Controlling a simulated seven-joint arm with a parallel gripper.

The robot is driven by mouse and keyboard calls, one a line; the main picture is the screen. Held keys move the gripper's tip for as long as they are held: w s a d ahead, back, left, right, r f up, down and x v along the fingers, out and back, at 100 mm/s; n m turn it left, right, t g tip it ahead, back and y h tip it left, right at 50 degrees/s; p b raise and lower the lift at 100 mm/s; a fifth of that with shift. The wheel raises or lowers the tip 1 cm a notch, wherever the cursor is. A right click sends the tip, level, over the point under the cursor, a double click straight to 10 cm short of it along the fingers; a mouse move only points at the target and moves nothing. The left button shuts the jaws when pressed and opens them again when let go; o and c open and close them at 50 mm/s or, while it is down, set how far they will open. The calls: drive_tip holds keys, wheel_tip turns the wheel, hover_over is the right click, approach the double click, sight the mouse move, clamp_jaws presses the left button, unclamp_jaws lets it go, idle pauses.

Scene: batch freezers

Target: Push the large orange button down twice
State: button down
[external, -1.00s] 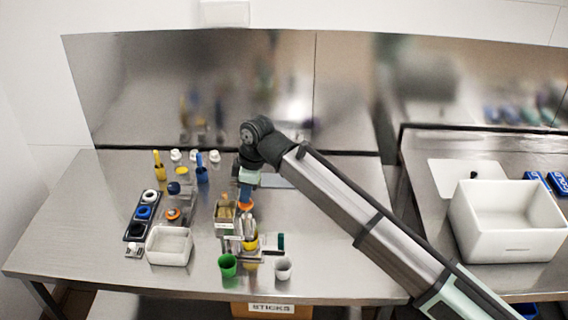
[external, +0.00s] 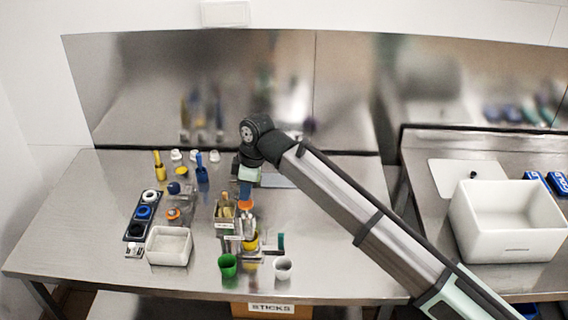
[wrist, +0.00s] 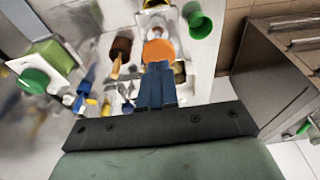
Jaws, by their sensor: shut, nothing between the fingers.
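The large orange button (wrist: 158,50) is a round disc right at my fingertips in the wrist view. In the external view the orange button (external: 246,205) shows just below my gripper (external: 246,198), above a yellow cup. My gripper (wrist: 155,66) has its blue fingers together, with nothing between them, pointing at the button. The fingertips overlap the button's edge in the wrist view. I cannot tell whether they touch it or how far down the button is.
A wooden-handled holder (external: 225,215) stands close left of the button. A green cup (external: 228,264) and a white cup (external: 283,267) stand near the front edge. A white tub (external: 169,246) and a dark rack (external: 142,215) are to the left. The table's right part is mostly clear.

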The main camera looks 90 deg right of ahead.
drive_tip(key=shift+f, duration=0.2)
drive_tip(key=shift+f, duration=1.55)
drive_tip(key=shift+r, duration=1.8)
drive_tip(key=shift+r, duration=2.5)
